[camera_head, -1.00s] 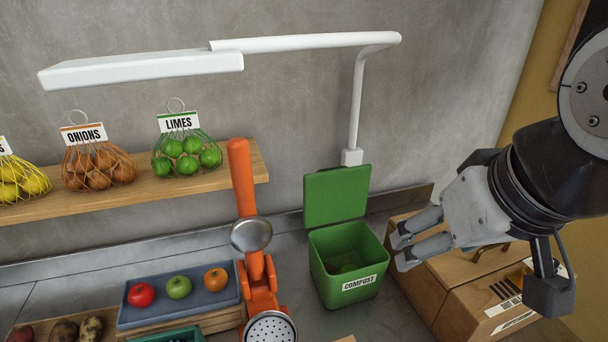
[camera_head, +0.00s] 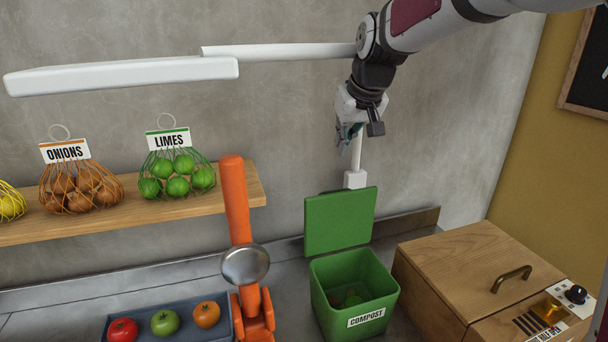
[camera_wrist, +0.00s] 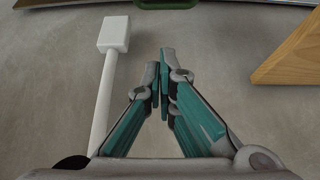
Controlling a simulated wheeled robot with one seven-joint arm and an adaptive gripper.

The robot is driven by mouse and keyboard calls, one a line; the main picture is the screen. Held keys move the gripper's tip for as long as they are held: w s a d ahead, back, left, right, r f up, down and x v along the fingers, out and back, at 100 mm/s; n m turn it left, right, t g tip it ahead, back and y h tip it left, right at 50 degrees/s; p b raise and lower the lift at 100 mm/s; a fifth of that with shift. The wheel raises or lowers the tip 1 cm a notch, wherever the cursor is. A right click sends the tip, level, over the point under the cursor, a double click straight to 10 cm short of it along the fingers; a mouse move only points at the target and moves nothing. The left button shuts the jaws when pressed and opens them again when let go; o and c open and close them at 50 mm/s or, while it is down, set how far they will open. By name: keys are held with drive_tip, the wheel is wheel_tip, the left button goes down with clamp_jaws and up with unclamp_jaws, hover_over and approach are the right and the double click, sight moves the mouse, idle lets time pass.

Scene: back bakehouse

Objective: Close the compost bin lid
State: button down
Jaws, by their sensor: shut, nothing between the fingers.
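The green compost bin (camera_head: 352,297) stands on the counter with a white COMPOST label on its front. Its green lid (camera_head: 340,221) is open, standing upright at the bin's back edge. Some scraps lie inside the bin. My gripper (camera_head: 346,140) is above the lid, near the wall and beside the lamp post, touching nothing that I can make out. In the wrist view my gripper (camera_wrist: 165,62) is shut and empty, its fingertips together. A green edge shows at the top of the wrist view, probably the lid.
A white lamp (camera_head: 120,77) reaches over the left side, and its post (camera_head: 355,179) rises behind the lid. An orange juicer (camera_head: 237,205) stands left of the bin. A wooden box (camera_head: 470,264) stands to its right. A wooden shelf (camera_head: 232,192) holds netted produce.

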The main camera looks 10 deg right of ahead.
drive_tip(key=w+r+p+x, duration=0.1)
drive_tip(key=x, duration=1.2)
drive_tip(key=shift+s+d+f+p, duration=0.15)
drive_tip(key=shift+s+p, duration=0.35)
drive_tip(key=shift+s, duration=0.4)
drive_tip(key=shift+s+d+f+p, duration=0.1)
drive_tip(key=shift+s+d+p, duration=0.1)
drive_tip(key=shift+s+p, duration=0.55)
drive_tip(key=shift+s, duration=0.15)
